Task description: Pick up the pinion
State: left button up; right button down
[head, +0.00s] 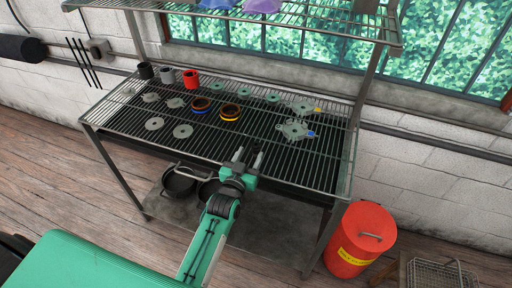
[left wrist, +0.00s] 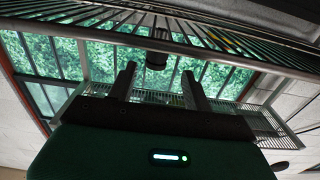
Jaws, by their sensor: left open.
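My left gripper (head: 250,157) is open at the front edge of the wire rack, its two fingers pointing toward the back. In the left wrist view the fingers (left wrist: 158,82) stand apart with window showing between them. A small dark stepped cylinder (left wrist: 157,56) lies ahead, in line with the gap between the fingers, at the rack; nothing shows the fingers touching it. It may be the pinion, but I cannot pick it out against the dark rack in the head view. My right gripper is not in view.
The rack (head: 110,118) bears several grey discs (head: 183,131), two dark rings (head: 230,112), cups (head: 190,79) and a toothed grey plate (head: 294,130). An upper shelf (head: 330,33) hangs above the back. Pans (head: 178,183) sit below; a red bin (head: 361,238) stands right.

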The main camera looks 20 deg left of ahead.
aim_at(254, 148)
pick_arm(q)
jog(key=shift+w+r+p, duration=0.15)
jog(key=shift+w+p, duration=0.2)
jog(key=shift+w, duration=0.2)
jog(key=w, duration=0.1)
jog(key=w+p, duration=0.1)
jog(key=w, duration=0.1)
jog(key=shift+w+d, duration=0.1)
jog(key=shift+d, duration=0.2)
jog(key=shift+w, duration=0.5)
grip_shut()
